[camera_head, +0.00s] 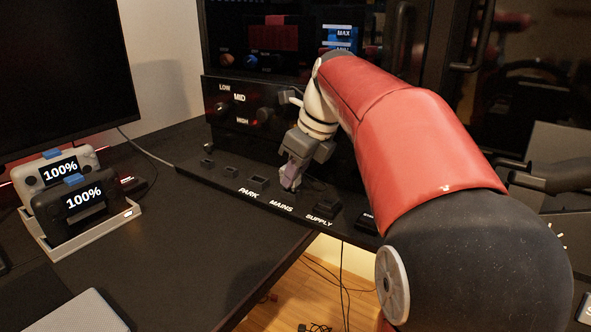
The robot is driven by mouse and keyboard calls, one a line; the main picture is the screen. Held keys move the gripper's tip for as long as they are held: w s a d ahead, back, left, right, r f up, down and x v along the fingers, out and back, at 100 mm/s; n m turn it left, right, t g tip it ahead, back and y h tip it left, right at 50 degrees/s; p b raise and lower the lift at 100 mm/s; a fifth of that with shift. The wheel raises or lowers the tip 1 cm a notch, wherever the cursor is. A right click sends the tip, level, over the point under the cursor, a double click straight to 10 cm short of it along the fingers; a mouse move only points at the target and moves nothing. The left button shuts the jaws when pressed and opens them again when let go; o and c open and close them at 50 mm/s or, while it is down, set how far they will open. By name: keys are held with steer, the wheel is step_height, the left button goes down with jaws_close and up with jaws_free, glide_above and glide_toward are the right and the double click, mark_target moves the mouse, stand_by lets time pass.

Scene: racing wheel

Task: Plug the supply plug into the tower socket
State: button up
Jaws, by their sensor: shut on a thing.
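My gripper (293,172) points down over the dark strip (222,181), just behind the MAINS label. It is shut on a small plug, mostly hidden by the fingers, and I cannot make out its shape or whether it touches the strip. A raised black block (327,204) stands behind the SUPPLY label, to the right of my gripper. The tower (226,84) is the dark cabinet behind, with LOW, MID and HIGH marks around its knobs. I cannot pick out the tower socket for sure.
Two handheld controllers reading 100% stand in a white dock (92,236) at the left, beside a dark monitor (62,75). The black desk (190,260) is clear in front of the strip. Cables (340,270) hang over the wooden floor past its edge.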

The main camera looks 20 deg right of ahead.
steer(key=shift+f+b, duration=0.35)
steer(key=shift+f, duration=0.35)
steer(key=o, duration=1)
steer(key=shift+o, duration=0.2)
steer(key=p+v, duration=0.1)
steer(key=v, duration=0.6)
steer(key=shift+r+p, duration=0.3)
steer(key=shift+r, duration=0.05)
steer(key=shift+s+d, duration=0.1)
steer(key=shift+s, duration=0.05)
